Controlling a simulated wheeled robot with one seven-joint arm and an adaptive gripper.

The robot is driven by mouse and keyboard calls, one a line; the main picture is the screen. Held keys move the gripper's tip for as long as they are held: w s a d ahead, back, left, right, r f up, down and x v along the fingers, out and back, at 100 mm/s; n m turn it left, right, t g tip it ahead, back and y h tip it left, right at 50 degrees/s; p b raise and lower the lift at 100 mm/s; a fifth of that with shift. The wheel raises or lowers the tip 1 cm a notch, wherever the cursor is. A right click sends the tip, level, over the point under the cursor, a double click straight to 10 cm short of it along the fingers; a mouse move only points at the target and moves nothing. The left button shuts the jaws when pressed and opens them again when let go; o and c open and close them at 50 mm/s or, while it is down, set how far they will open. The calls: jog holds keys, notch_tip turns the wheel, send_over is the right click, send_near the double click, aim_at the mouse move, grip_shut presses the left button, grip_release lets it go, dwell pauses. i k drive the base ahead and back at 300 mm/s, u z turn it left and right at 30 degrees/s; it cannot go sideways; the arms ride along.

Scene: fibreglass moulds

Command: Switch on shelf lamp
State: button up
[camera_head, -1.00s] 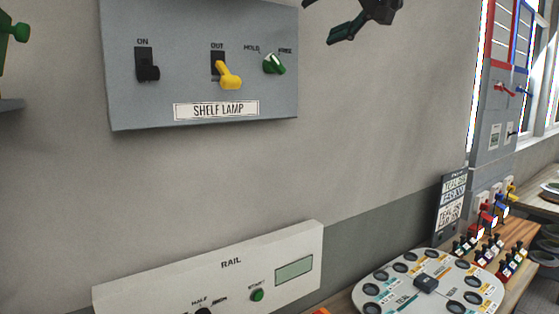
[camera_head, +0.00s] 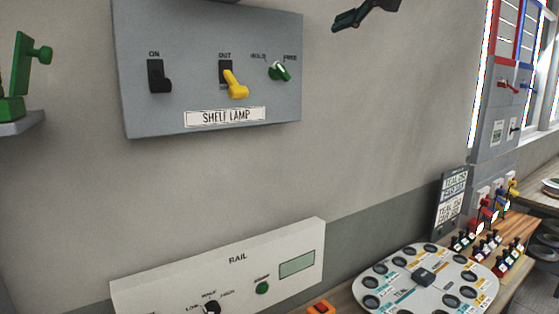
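The grey shelf lamp panel (camera_head: 205,95) is on the wall at the upper left, with a "SHELF LAMP" label (camera_head: 225,117). It carries a black lever switch (camera_head: 159,78) under "ON", a yellow lever (camera_head: 235,86) under "OUT", and a green knob (camera_head: 280,71) by "HOLD" and "FREE". The black and yellow levers both point downward. My gripper (camera_head: 350,20) shows only in part at the top edge, right of the panel and apart from it. Its finger opening cannot be made out.
A white "RAIL" panel (camera_head: 225,275) with a green button and a knob is below. A green clamp-like fixture on a grey ledge (camera_head: 22,122) is at the left. The wall between is clear.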

aim_at(157, 85)
jog(key=k, duration=0.9)
